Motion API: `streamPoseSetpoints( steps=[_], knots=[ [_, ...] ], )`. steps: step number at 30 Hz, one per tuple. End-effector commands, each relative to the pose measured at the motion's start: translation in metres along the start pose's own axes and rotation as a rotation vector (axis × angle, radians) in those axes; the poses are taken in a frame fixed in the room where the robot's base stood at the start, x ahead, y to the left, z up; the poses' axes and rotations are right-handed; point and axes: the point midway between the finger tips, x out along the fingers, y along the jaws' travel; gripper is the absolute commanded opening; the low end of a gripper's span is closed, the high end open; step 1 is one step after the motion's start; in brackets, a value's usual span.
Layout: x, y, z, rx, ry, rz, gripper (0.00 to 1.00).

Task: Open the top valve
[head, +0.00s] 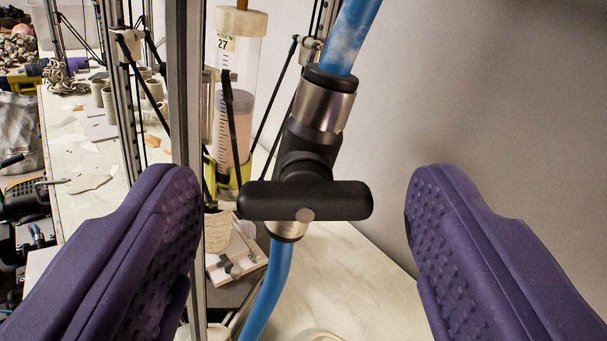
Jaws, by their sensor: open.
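The valve (310,150) is a black and metal inline body on a blue tube, tilted slightly with its upper end to the right. Its black bar handle (340,200) lies crosswise to the tube, nearly level. My gripper (298,195) has two purple textured fingers, wide open, one on each side of the handle in the picture. The fingers do not touch the handle, and there is a clear gap on both sides, narrower on the left. I cannot tell how far in front of the fingers the handle is. Only this valve shows.
A metal upright post (187,90) stands close behind the left finger. A clear graduated cylinder (235,100) stands behind the valve, with thin black rods around it. A light worktop (350,280) lies below. Cups and clay pieces sit far left. A plain wall is at right.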

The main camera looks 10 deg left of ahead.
Motion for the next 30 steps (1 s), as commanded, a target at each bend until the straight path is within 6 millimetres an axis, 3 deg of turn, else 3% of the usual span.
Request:
streamPoseSetpoints(
  steps=[5, 13, 23, 30],
  knots=[
    [0.0002, 0.0001, -0.0004, 0.000, 0.000, 0.000, 0.68],
    [0.0000, 0.0003, -0.0005, 0.000, 0.000, 0.001, 0.12],
    [0.0000, 0.0004, 0.0008, -0.047, 0.002, -0.001, 0.12],
    [0.0001, -0.0007, 0.0028, -0.193, 0.004, -0.012, 0.12]
  ],
)
